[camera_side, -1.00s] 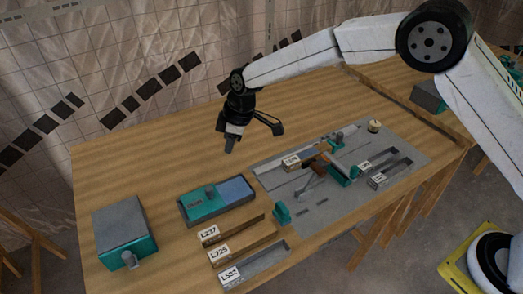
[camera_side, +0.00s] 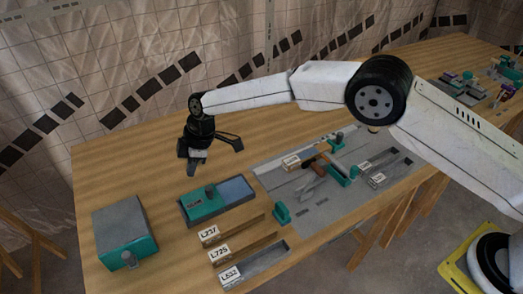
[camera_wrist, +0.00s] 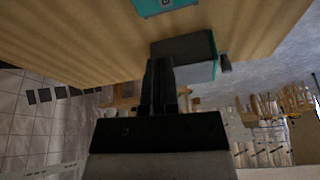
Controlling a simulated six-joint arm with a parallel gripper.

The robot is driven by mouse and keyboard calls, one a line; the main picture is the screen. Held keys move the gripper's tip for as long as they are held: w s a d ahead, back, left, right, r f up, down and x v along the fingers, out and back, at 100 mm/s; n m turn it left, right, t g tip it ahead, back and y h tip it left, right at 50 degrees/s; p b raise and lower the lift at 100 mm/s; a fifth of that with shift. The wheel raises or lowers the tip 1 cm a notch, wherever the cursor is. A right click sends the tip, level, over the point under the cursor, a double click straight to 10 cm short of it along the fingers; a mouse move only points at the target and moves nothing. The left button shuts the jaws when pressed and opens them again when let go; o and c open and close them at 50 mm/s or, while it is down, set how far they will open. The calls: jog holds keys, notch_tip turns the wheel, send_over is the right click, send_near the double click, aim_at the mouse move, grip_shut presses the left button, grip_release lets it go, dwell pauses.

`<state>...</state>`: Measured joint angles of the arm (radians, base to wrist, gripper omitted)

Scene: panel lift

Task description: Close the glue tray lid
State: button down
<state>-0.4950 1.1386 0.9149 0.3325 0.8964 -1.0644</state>
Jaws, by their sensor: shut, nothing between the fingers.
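The right part is uncovered and shows a blue surface. A teal edge at the top of the wrist view (camera_wrist: 158,6) may be the same tray. My gripper (camera_side: 194,172) points down above the table, behind and slightly left of the tray, apart from it. Its fingers (camera_wrist: 160,70) look together and empty in the wrist view.
A grey-topped teal box (camera_side: 123,230) with a knob stands left of the tray; it shows in the wrist view (camera_wrist: 187,50). Labelled slots L237 (camera_side: 235,230), L725 and L532 lie in front. A grey fixture board (camera_side: 320,205) with parts is at right. The table behind the tray is clear.

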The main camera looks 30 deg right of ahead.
aim_at(198, 201)
jog(key=shift+x, duration=4.7)
jog(key=shift+s+d, duration=0.2)
jog(key=shift+d, duration=0.75)
jog(key=shift+s+d, duration=0.15)
jog(key=shift+d, duration=0.85)
jog(key=shift+d, duration=0.2)
jog(key=d, duration=0.9)
jog(key=shift+d, duration=0.65)
jog(key=shift+a, duration=0.1)
